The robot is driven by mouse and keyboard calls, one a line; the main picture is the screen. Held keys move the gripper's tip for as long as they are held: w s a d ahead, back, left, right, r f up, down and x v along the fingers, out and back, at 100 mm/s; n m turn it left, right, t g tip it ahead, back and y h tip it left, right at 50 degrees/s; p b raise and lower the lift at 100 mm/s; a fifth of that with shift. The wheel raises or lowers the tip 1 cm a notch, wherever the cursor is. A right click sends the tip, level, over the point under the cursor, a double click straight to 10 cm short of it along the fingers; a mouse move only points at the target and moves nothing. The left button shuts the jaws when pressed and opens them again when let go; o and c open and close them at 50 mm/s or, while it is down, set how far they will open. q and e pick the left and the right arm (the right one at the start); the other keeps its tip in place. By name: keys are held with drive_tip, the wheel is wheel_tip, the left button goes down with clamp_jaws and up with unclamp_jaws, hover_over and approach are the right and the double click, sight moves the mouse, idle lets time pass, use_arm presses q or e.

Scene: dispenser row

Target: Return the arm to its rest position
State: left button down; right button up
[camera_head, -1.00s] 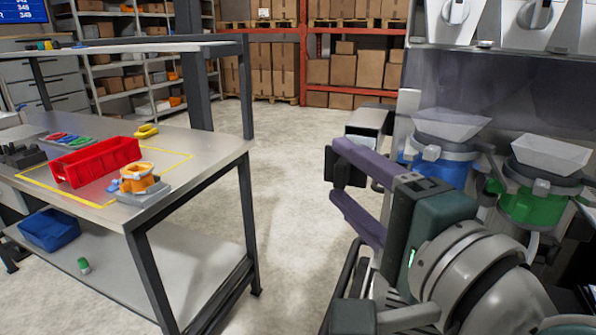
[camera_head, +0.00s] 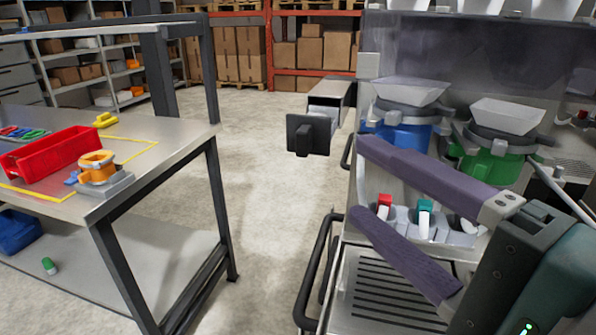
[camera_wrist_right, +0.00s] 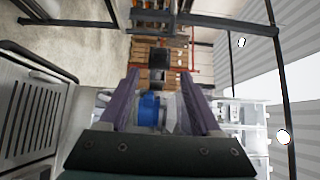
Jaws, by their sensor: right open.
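My right gripper (camera_head: 362,184) is open, its two purple fingers spread apart with nothing between them. Its arm comes in from the lower right of the head view, and the fingers point left, in front of the dispenser row. In the right wrist view the gripper (camera_wrist_right: 159,78) also shows open, with the blue dispenser (camera_wrist_right: 150,109) seen in the gap behind the fingers. In the head view the blue dispenser (camera_head: 398,132) and the green dispenser (camera_head: 490,165) stand behind and above the gripper. My left gripper is not in view.
A slotted drip tray (camera_head: 385,292) and small taps with red (camera_head: 385,201) and teal (camera_head: 425,206) tops lie around the fingers. A metal workbench (camera_head: 135,185) with a red bin (camera_head: 55,150) stands left. Floor (camera_head: 275,230) between is clear.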

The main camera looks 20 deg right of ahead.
drive_tip(key=shift+s, duration=0.1)
idle(0.4)
wheel_tip(320, 180, down, 4)
drive_tip(key=s+a+f+n+g+y, duration=0.1)
drive_tip(key=s+a+n+g+y, duration=0.2)
drive_tip(key=n, duration=0.4)
drive_tip(key=s+d+f+n+g+h+p, duration=0.2)
drive_tip(key=s+d+f+n+g+h, duration=0.5)
drive_tip(key=s+n+g, duration=0.25)
wheel_tip(320, 180, up, 37)
drive_tip(key=n+g+p, duration=0.1)
drive_tip(key=p, duration=3.6)
drive_tip(key=shift+s+d+y+p, duration=0.25)
drive_tip(key=shift+s+y+p, duration=0.1)
drive_tip(key=shift+s+y, duration=0.05)
drive_tip(key=shift+g, duration=0.25)
